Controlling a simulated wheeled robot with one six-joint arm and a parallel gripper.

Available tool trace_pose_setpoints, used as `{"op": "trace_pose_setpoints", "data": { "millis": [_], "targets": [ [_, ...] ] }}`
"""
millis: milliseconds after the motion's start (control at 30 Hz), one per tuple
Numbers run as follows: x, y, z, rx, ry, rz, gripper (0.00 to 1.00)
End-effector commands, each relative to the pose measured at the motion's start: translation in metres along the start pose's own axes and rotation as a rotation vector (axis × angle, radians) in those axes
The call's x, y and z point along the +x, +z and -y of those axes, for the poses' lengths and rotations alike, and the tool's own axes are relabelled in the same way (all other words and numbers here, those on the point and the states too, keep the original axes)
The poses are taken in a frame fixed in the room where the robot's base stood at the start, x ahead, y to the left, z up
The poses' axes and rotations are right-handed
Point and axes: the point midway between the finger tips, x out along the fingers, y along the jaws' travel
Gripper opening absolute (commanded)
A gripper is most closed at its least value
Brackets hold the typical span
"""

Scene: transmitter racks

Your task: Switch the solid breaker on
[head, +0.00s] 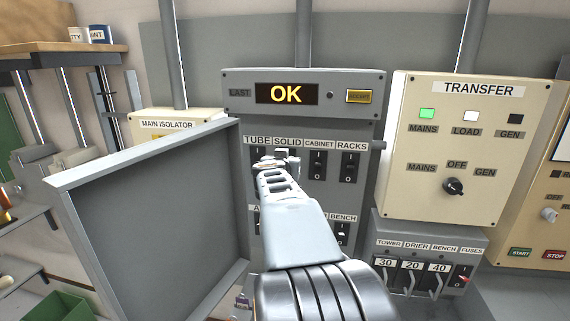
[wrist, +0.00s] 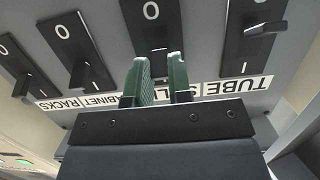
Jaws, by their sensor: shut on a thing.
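The solid breaker is a black plate in the breaker panel under the SOLID label (head: 287,142). My gripper (head: 275,162) reaches up to it and covers most of it in the head view. In the wrist view, which is upside down, the solid breaker (wrist: 150,14) shows its 0 mark beyond the green fingers of my gripper (wrist: 160,65). The fingers are shut on its toggle, which they mostly hide. I cannot tell which way the toggle points.
The tube breaker (wrist: 240,65) and cabinet breaker (head: 318,165) flank it closely; the racks breaker (head: 347,167) is farther right. An open panel door (head: 150,210) stands at left. The display (head: 287,94) above reads OK. A transfer box (head: 450,145) is at right.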

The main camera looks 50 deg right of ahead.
Motion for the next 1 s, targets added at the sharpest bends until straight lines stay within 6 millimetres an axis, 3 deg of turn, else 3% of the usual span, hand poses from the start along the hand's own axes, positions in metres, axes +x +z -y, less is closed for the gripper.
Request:
{"op": "trace_pose_setpoints", "data": {
  "millis": [33, 67, 300, 667, 1000],
  "targets": [
    [0.0, 0.0, 0.0, 0.0, 0.001, 0.001, 0.0],
    [0.0, 0.0, 0.0, 0.0, 0.001, 0.001, 0.21],
    [0.0, 0.0, 0.0, 0.0, 0.0, 0.0, 0.44],
    [-0.007, -0.001, 0.001, 0.002, -0.002, -0.002, 0.45],
    [-0.071, -0.001, 0.001, 0.002, -0.004, -0.004, 0.45]
  ]
}}
